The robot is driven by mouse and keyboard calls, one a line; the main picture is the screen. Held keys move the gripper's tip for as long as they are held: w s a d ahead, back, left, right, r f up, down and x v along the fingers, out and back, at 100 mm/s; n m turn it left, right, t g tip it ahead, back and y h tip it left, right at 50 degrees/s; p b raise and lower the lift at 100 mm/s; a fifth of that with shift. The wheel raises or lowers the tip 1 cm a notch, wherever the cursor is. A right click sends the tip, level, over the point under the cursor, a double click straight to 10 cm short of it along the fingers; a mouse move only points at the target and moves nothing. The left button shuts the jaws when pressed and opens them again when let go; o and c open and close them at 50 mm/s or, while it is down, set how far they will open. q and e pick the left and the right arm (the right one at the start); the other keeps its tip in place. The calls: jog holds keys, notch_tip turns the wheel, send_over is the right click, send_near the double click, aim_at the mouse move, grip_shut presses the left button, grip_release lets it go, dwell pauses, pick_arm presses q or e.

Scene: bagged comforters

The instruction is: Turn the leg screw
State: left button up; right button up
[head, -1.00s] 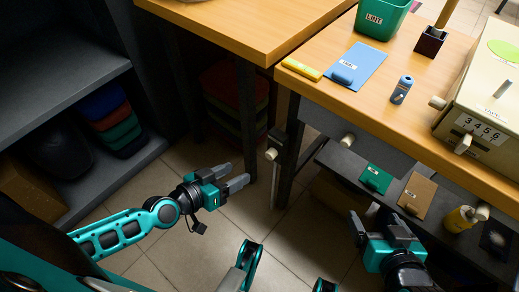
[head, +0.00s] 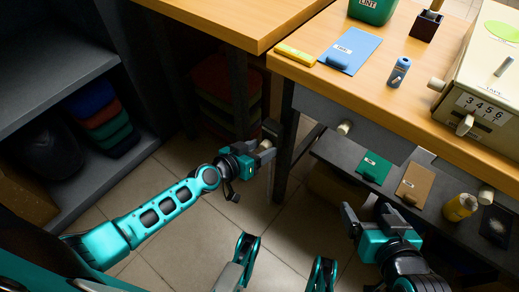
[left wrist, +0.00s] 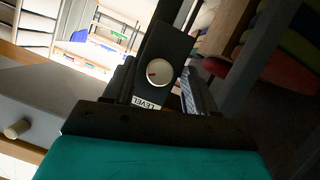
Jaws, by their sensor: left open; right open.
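In the left wrist view the knob lies between the two fingers of my open left gripper, and I see no clear contact. In the head view the left gripper (head: 266,151) is at the bracket (head: 271,130) on the table leg and hides the knob. My right gripper (head: 370,217) is open and empty, in front of the low shelf.
The wooden table (head: 390,105) carries a blue card (head: 350,50), a blue bottle (head: 399,71) and a cream machine (head: 483,85). The low dark shelf (head: 340,158) holds a green card, a brown card and a yellow bottle (head: 460,207). A dark shelf unit (head: 60,75) stands left.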

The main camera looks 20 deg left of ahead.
pick_arm(q)
jog(key=shift+c, duration=0.3)
jog(key=c, duration=0.5)
grip_shut()
